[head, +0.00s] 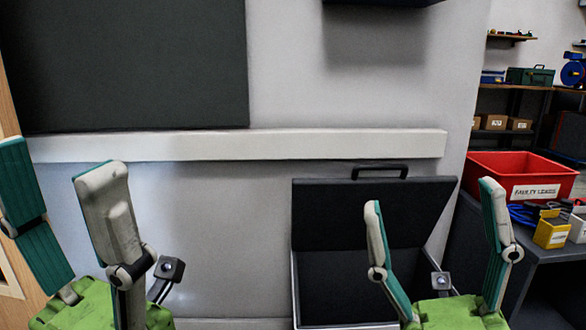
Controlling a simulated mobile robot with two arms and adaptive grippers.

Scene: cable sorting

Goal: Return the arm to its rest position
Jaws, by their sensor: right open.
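My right gripper (431,195) is in the lower right of the head view, fingers pointing up and spread wide. It is open and nothing shows between the fingers. It stands in front of an open dark case. My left gripper (56,160) is at the lower left edge, fingers also pointing up and apart with nothing between them. Both green gripper bodies are cut by the bottom edge, and the rest of each arm is out of view.
The case's dark lid (335,215) stands raised against the wall. At right, a red bin (535,190) labelled "FAULTY LEADS" sits on a dark bench, with a yellow container (551,235) and blue cables (522,214) near it. Shelves with boxes stand behind. A pale rail (250,145) crosses the wall.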

